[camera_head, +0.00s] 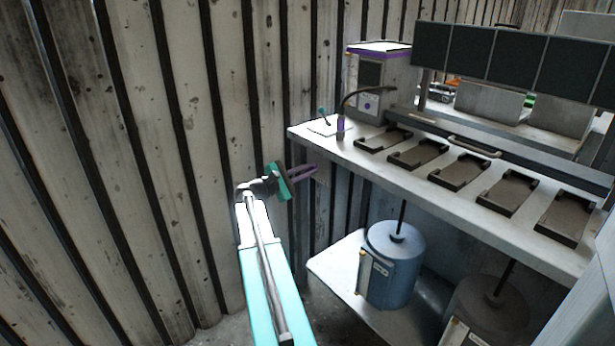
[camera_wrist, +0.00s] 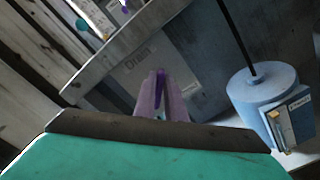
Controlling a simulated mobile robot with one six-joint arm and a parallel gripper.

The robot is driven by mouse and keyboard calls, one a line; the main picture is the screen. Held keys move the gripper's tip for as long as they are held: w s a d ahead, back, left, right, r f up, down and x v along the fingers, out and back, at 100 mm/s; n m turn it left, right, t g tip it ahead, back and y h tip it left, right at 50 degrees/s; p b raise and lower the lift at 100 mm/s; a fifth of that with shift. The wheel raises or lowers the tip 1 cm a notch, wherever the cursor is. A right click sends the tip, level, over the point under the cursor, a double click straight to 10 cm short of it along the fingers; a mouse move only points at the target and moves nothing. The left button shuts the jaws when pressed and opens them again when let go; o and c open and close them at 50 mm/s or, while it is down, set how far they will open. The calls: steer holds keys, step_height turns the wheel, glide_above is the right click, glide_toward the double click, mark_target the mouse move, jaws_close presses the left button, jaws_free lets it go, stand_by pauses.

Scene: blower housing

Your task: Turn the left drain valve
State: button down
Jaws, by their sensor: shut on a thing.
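My gripper (camera_head: 303,171) reaches from its teal body to the left end of the bench, just below the bench edge. In the wrist view its pale purple fingers (camera_wrist: 160,85) are close together. A darker purple piece (camera_wrist: 160,90) shows between them, and they are shut on it. It looks like the left drain valve's handle, but its shape and angle are mostly hidden by the fingers. Beyond the fingertips is a grey panel (camera_wrist: 170,62) with a faint label (camera_wrist: 138,60) that seems to read "Drain". I cannot make out the valve in the head view.
A ribbed wall (camera_head: 180,150) is at left.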

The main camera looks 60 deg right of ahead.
steer(key=m+b, duration=0.2)
steer(key=f+m+b, duration=0.1)
steer(key=m+b, duration=0.1)
steer(key=shift+s+a+m, duration=0.1)
steer(key=shift+s+m, duration=0.05)
steer(key=shift+m, duration=0.15)
steer(key=m+b, duration=0.3)
steer(key=m, duration=0.1)
steer(key=shift+f+b, duration=0.15)
steer(key=shift+b, duration=0.25)
steer(key=c, duration=1.8)
jaws_free()
steer(key=shift+a, duration=0.1)
steer(key=p+v, duration=0.2)
steer(key=v, duration=1.1)
steer(key=shift+a, duration=0.25)
